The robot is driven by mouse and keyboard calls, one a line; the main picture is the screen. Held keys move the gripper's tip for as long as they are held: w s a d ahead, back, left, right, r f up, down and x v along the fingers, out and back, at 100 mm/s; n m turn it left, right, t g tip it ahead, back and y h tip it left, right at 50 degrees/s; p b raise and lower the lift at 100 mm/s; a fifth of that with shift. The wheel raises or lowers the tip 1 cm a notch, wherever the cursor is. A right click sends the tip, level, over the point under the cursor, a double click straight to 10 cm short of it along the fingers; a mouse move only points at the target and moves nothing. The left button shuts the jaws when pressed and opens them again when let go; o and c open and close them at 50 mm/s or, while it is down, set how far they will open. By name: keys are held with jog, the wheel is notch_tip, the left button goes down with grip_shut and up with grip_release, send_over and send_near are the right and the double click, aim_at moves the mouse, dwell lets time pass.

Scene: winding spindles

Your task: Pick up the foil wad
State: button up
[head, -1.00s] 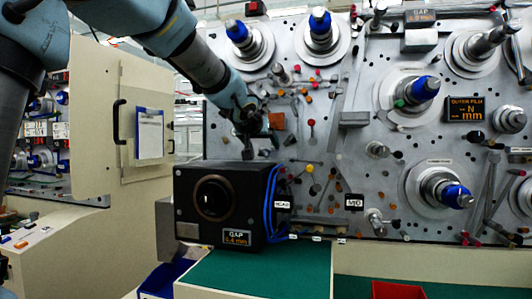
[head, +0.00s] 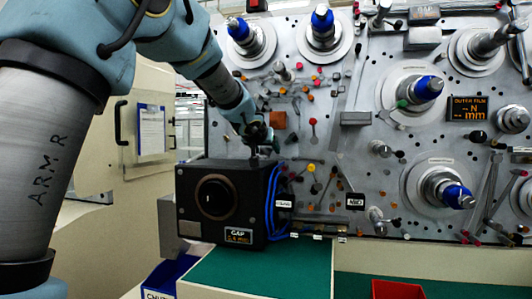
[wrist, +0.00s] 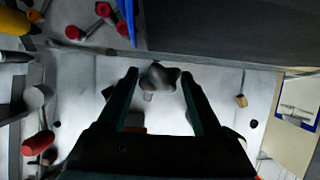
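My gripper (head: 255,152) is just above the top of the black gauge box, in front of the metal panel. In the wrist view, my gripper (wrist: 160,80) is open, with its two dark fingers apart. A small grey, lumpy thing (wrist: 160,75), which looks like the foil wad, shows between the fingertips. Narrow gaps seem to lie on either side of it, and I cannot tell whether a finger touches it. In the head view I cannot make out the wad; the gripper may cover it.
The black gauge box (head: 222,204) with blue cables stands on a green-topped bench (head: 265,270). Pegs and spindles stick out of the panel (head: 340,130) close by. A blue bin (head: 165,275) and a red bin (head: 398,290) are at the front.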

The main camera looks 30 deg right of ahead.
grip_shut()
dwell(0.3)
jog(key=shift+r, duration=0.1)
